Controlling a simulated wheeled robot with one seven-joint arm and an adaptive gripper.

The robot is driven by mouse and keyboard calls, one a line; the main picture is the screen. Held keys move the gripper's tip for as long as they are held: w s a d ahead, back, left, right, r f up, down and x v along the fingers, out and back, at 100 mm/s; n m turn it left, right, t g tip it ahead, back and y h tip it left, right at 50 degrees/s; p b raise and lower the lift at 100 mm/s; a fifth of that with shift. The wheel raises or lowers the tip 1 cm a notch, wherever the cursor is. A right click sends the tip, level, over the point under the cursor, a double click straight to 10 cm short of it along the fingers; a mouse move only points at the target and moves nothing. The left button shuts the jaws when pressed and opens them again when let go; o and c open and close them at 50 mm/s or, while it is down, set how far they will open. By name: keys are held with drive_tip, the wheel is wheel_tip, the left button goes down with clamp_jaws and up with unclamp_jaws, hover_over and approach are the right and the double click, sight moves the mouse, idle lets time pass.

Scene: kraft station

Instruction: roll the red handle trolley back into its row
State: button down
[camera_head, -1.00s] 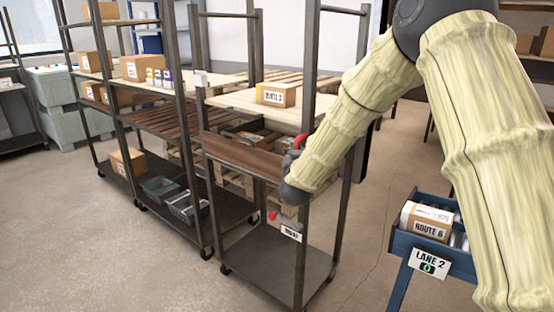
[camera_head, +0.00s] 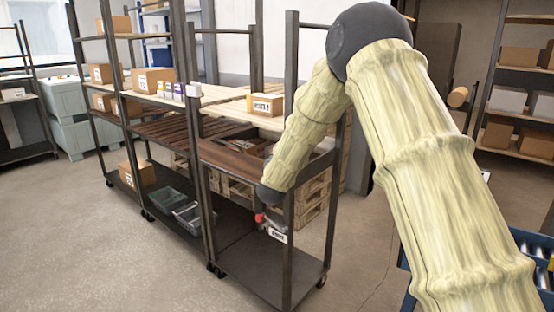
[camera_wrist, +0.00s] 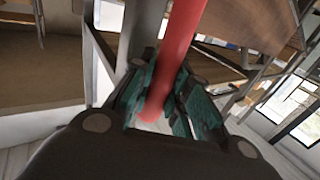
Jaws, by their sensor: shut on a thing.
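The red handle trolley is a dark metal frame with a bare lower deck (camera_head: 262,268), a brown wooden middle shelf and a pale upper shelf. It stands at the right end of the shelving row in the head view. My gripper (camera_wrist: 165,105) is shut on the red handle (camera_wrist: 181,45) in the wrist view, with the bar between its teal pads. In the head view my wrist hides most of the gripper and handle; a small red part (camera_head: 259,217) shows below it, beside a white label (camera_head: 277,236).
A labelled carton (camera_head: 266,104) sits on the upper shelf. The neighbouring rack (camera_head: 204,182) stands close on the left, with grey bins (camera_head: 191,216) low down. A blue cart (camera_head: 535,243) is at the right edge. Open floor (camera_head: 110,265) lies at front left.

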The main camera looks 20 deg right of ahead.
drive_tip(key=shift+w+r, duration=0.1)
drive_tip(key=shift+r, duration=0.1)
drive_tip(key=c, duration=1.7)
unclamp_jaws()
drive_tip(key=o, duration=0.4)
drive_tip(key=shift+w+a+f, duration=0.15)
drive_tip(key=shift+w+f, duration=0.05)
drive_tip(key=shift+s, duration=0.15)
drive_tip(key=v, duration=1.2)
